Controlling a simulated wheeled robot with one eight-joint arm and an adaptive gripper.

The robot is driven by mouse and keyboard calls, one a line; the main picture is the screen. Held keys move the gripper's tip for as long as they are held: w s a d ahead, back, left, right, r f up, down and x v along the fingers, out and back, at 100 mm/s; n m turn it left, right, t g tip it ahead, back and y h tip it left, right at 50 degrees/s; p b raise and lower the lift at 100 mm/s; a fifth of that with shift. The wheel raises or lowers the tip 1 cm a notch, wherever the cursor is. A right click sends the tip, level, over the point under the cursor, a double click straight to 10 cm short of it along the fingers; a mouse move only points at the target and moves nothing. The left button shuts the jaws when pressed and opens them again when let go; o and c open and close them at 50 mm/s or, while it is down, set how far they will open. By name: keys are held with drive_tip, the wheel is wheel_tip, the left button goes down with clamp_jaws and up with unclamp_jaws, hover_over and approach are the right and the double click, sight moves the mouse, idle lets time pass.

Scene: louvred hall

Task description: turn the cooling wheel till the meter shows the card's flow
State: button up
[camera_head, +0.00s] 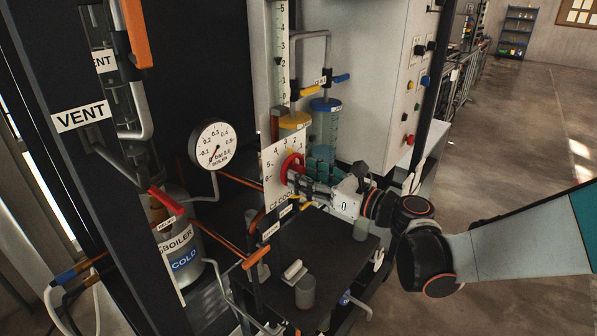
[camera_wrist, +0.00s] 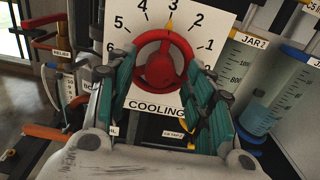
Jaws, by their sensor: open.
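The red cooling wheel (camera_wrist: 163,62) is on a white dial plate (camera_wrist: 120,42) marked COOLING, with numbers around it. A yellow mark at the wheel's top points close to 3. The wheel also shows in the head view (camera_head: 291,167), partly covered by my gripper. My gripper (camera_wrist: 164,78) is open, its green-padded fingers at the wheel's left and right sides; I cannot tell whether they touch it. An upright scale (camera_head: 281,45), numbered up to 5, stands above the dial and may be the meter; its reading is unclear. I cannot make out a flow card.
A round boiler gauge (camera_head: 210,145) and the boiler (camera_head: 180,245) are left of the wheel. A dark bench top (camera_head: 325,240) with small items lies below my gripper. JAR 2 (camera_wrist: 245,70) stands right of the dial. Open floor (camera_head: 510,150) is at the right.

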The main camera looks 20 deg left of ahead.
drive_tip(key=shift+x, duration=1.05)
drive_tip(key=shift+r, duration=0.15)
drive_tip(key=o, duration=0.4)
drive_tip(key=shift+a, duration=0.1)
drive_tip(key=shift+c, duration=0.2)
drive_tip(key=c, duration=0.9)
drive_tip(key=shift+d+r, duration=0.1)
drive_tip(key=shift+d, duration=0.1)
clamp_jaws()
